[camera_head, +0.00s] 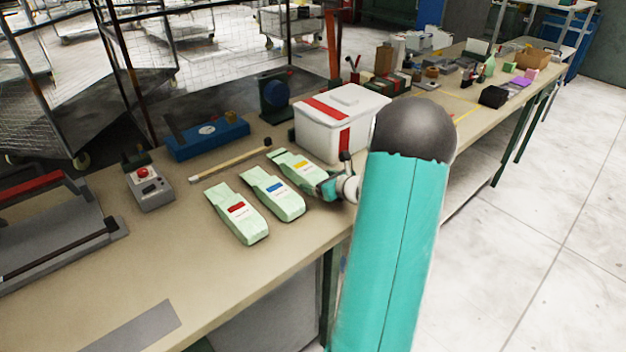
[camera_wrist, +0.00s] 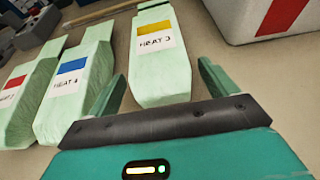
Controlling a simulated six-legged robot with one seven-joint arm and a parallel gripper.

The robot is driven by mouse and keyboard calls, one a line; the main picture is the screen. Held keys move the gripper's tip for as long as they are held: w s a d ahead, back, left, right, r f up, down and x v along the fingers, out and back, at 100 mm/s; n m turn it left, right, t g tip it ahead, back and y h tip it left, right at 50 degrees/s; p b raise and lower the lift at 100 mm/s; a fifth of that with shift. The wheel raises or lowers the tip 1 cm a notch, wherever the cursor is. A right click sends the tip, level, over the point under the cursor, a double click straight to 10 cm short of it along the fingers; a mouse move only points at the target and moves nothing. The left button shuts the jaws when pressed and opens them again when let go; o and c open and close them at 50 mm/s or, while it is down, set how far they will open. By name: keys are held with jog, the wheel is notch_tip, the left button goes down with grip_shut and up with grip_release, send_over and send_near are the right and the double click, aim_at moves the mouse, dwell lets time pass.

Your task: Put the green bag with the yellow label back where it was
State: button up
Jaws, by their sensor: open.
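The green bag with the yellow label (camera_head: 300,170) lies on the bench, rightmost in a row of bags. It also shows in the wrist view (camera_wrist: 157,55), with "HEAT" text on its label. My gripper (camera_head: 325,187) is at the near end of this bag. In the wrist view its fingers (camera_wrist: 152,92) are spread, with the bag's near end in front of and partly between them. I cannot tell whether they touch it. A green bag with a blue label (camera_head: 273,193) lies just left, and one with a red label (camera_head: 238,213) farther left.
A white box with red bands (camera_head: 325,135) stands behind and right of the bags. A wooden stick (camera_head: 230,163) lies behind them. A blue tool (camera_head: 208,138) and a grey box with a red button (camera_head: 148,187) stand to the left. Bare bench lies in front.

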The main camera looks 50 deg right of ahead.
jog(key=v, duration=0.8)
jog(key=w+a+r+n+y, duration=0.1)
jog(key=a+n, duration=0.1)
jog(key=a, duration=0.1)
jog(key=w+a+r+n+y, duration=0.1)
jog(key=w+a+n, duration=0.1)
jog(key=a, duration=0.1)
jog(key=w+a+r+n+g+y, duration=0.1)
jog(key=a+r+n, duration=0.1)
jog(key=a, duration=0.2)
jog(key=shift+w+a+r, duration=0.1)
jog(key=shift+w, duration=0.05)
jog(key=a+r+n+g+y, duration=0.4)
jog(key=a+n, duration=0.6)
jog(key=a, duration=0.7)
jog(key=s+a+r+n+g+h, duration=0.1)
jog(key=s+a+r+n+h, duration=0.1)
jog(key=s+a+n, duration=0.5)
jog(key=s+a+r+n+g+h, duration=0.1)
jog(key=s+a+r+n+h, duration=0.2)
jog(key=n, duration=1.1)
jog(key=shift+s+a+r+g+h, duration=0.35)
jog(key=shift+s+a+r, duration=0.7)
jog(key=shift+s+a, duration=1.55)
jog(key=shift+w+a, duration=0.15)
jog(key=shift+a, duration=0.05)
